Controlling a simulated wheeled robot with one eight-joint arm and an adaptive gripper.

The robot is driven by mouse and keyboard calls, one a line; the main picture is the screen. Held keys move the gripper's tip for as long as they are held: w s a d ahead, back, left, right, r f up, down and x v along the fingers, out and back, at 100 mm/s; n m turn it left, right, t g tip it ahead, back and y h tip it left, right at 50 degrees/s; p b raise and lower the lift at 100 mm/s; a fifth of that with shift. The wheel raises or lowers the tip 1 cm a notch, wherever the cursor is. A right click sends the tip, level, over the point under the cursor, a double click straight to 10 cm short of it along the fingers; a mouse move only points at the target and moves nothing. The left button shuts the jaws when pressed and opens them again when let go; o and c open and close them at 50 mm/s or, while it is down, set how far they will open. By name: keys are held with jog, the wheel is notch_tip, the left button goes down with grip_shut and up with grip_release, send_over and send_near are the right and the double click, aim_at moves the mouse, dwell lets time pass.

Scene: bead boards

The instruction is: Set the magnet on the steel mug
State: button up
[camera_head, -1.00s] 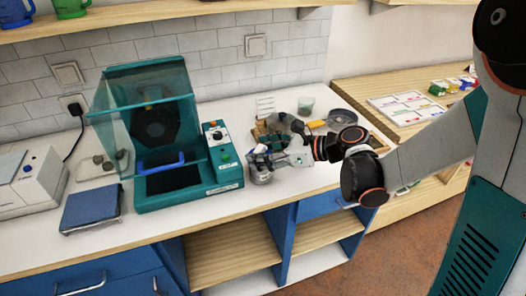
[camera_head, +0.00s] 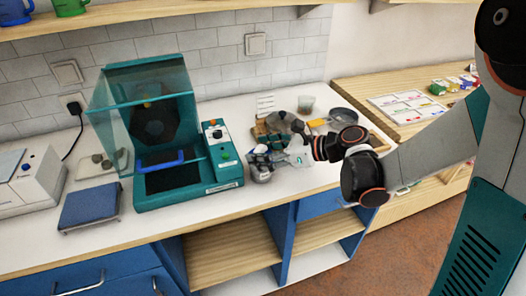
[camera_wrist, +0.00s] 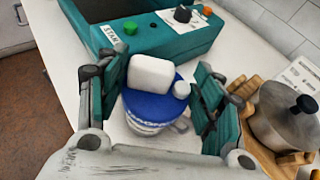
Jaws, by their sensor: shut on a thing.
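A blue round piece with a white rounded block and a small white knob on top, which I take to be the magnet (camera_wrist: 150,106), sits between my gripper's teal-padded fingers (camera_wrist: 160,98). In the head view, my gripper (camera_head: 273,157) points left and is low over the counter. The steel mug (camera_head: 262,175) stands on the counter under the fingers. Its handle (camera_wrist: 184,125) shows just below the blue piece in the wrist view. The blue piece covers most of the mug there. I cannot tell whether they touch.
The teal machine (camera_head: 185,185) with a raised clear cover stands close to the left of the mug. A steel pot (camera_wrist: 290,115) on a wooden trivet is close on the right. A pan (camera_head: 343,116) lies behind my gripper. The counter's front edge is near.

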dwell(0.3)
jog(key=o, duration=1.3)
jog(key=shift+d, duration=0.1)
jog(key=v, duration=1.1)
jog(key=shift+s+d+r, duration=0.25)
jog(key=shift+d, duration=0.05)
